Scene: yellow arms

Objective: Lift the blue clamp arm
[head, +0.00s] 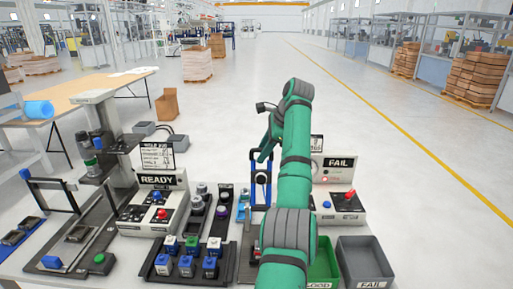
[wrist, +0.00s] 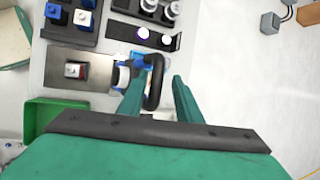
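In the wrist view, blue parts of the clamp arm (wrist: 143,60) show beside the black loop (wrist: 154,82). My gripper (head: 263,155) is just above the handle in the head view. In the wrist view, my gripper (wrist: 158,86) has its two green fingers apart, with the black loop in the gap nearer the left finger. Whether a finger touches the loop I cannot tell. My arm hides part of the fixture.
A metal plate with a small block (wrist: 76,70) lies beside the clamp. Green (head: 325,266) and grey (head: 366,262) bins stand at right.

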